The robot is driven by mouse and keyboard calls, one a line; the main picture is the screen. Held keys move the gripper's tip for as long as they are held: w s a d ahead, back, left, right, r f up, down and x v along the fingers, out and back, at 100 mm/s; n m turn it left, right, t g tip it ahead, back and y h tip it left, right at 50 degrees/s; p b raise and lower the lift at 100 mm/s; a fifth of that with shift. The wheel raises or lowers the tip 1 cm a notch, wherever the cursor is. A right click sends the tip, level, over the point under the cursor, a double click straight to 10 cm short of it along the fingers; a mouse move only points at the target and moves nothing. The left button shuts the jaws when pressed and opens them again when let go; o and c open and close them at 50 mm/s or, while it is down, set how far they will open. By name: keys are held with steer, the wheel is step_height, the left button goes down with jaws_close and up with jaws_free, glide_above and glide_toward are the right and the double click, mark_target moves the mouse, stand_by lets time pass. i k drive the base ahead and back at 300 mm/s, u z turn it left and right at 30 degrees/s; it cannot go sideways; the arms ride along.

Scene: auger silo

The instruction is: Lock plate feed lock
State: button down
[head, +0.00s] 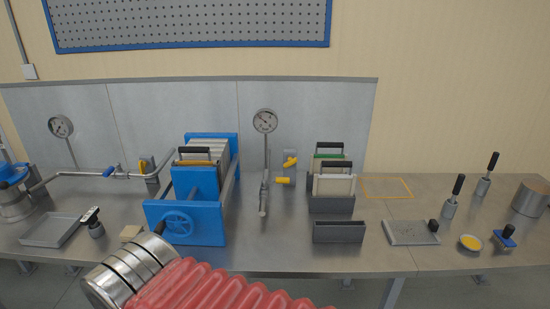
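A blue plate press (186,222) with a blue handwheel (177,224) stands left of centre on the bench, holding a stack of plates (203,155). A pipe (80,174) runs to it from the left, with a blue-handled valve (109,172) and a yellow piece (143,167) near the press. Two more yellow handles stand right of the press, an upper one (290,161) and a lower one (283,180). I cannot tell which of these is the plate feed lock or whether it is locked. I do not see my gripper's fingers.
A gauge stand (265,122) rises right of the press. Another tray (50,230) is at left. A red ribbed sleeve (210,289) blocks the bottom.

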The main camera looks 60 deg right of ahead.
mark_target(291, 162)
steer(key=z, duration=0.25)
steer(key=i, duration=0.7)
steer(key=z, duration=0.95)
steer(key=i, duration=0.55)
steer(key=z, duration=0.3)
